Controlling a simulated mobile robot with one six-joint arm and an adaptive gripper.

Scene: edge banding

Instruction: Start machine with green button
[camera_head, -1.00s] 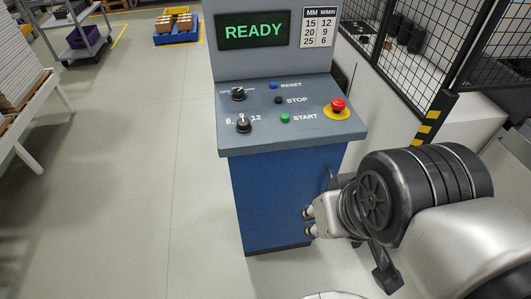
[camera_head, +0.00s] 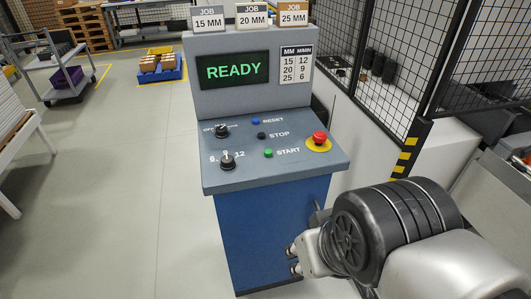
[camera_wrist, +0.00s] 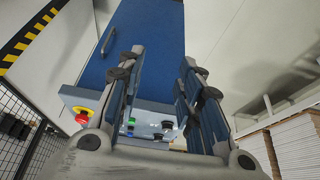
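The green START button (camera_head: 268,153) is on the sloped grey control panel (camera_head: 320,172) of a blue console (camera_head: 270,225). The button also shows small in the wrist view (camera_wrist: 131,121). The screen (camera_head: 232,72) reads READY. My gripper (camera_wrist: 161,58) is open, its two fingers apart with nothing between them. In the wrist view its fingers show in front of the console's blue front.
Around START are the blue RESET button (camera_head: 256,121), dark STOP button (camera_head: 262,136), red emergency stop (camera_head: 319,138) and two knobs (camera_head: 222,131) (camera_head: 228,161). JOB signs (camera_head: 252,16) stand on top. A black mesh fence (camera_head: 400,60) is at right.

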